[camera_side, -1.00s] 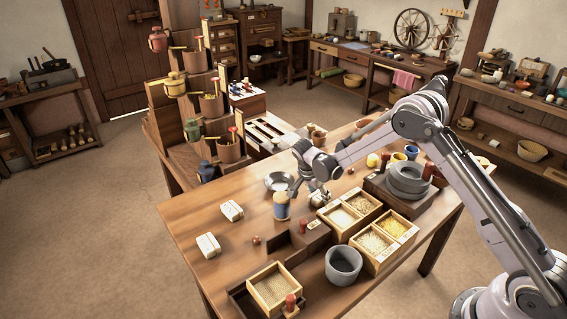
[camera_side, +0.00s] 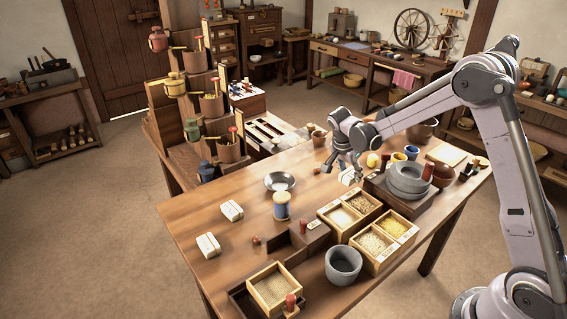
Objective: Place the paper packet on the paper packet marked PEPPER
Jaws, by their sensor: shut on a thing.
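My gripper (camera_side: 347,167) is shut on a small white paper packet (camera_side: 348,177), partly hidden by the fingers, near the table's back edge and left of the stone quern. I cannot tell whether the packet is clear of the table. Two more white paper packets lie on the left part of the table: one (camera_side: 231,210) farther back, one (camera_side: 208,245) nearer the left edge. Both are well apart from my gripper. Their markings are too small to read, so I cannot tell which says PEPPER.
A blue-and-tan jar (camera_side: 282,206) and a metal bowl (camera_side: 279,181) stand between my gripper and the two left packets. Wooden grain boxes (camera_side: 353,238) and a grey stone mortar (camera_side: 343,265) fill the front middle. The grey quern (camera_side: 409,180) stands to the right.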

